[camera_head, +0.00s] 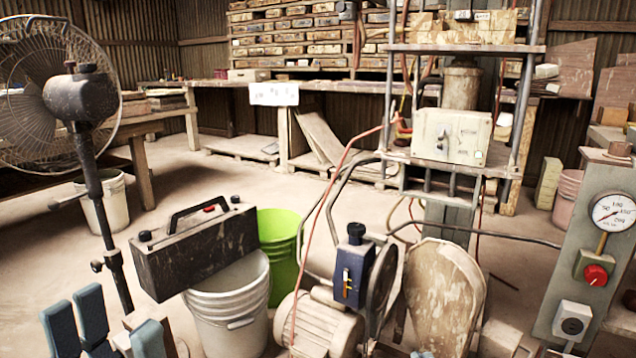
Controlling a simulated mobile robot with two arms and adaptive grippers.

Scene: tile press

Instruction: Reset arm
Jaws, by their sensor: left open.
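My left gripper (112,326) is at the bottom left of the head view, with its blue-grey finger pads pointing up. It is open, with a gap between the fingers and nothing seen in it. Its wrist and arm are cut off by the lower picture edge. It appears in front of the fan stand and to the left of the white bucket (232,320). My right gripper cannot be made out in this view.
A black toolbox-like case (195,250) shows above the white bucket, with a green bucket (280,255) behind. A fan (85,95) stands left. The press machine (450,150), a motor (325,325) and a gauge panel (590,250) crowd the right. Open floor lies centre left.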

